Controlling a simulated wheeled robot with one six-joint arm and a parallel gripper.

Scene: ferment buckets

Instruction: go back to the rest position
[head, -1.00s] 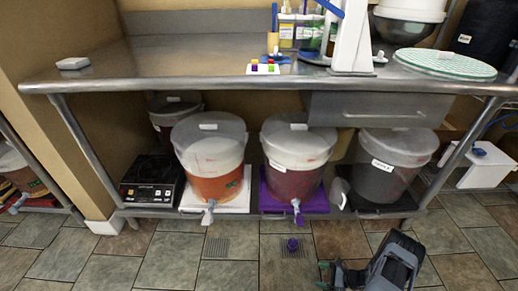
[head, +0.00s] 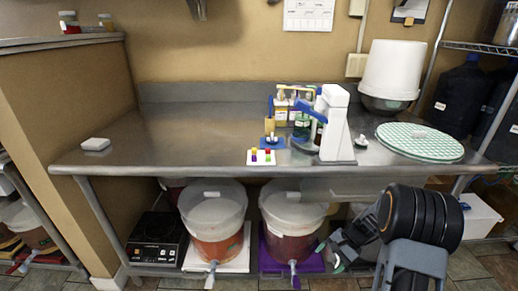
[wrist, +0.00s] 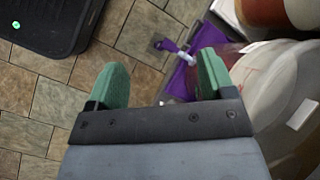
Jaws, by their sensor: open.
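My gripper (head: 330,257) is open and empty in the head view, low in front of the bucket on the purple board. In the wrist view my gripper (wrist: 162,80) shows its two green fingers well apart, with floor tiles and part of the purple board (wrist: 181,78) beyond them. Nothing is between the fingers.
A steel table (head: 190,140) spans the view above the buckets. An orange-filled bucket (head: 213,225) stands left of a dark red one (head: 291,222), both lidded with front spigots. A white stand (head: 334,125) and green mat (head: 420,142) are on top.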

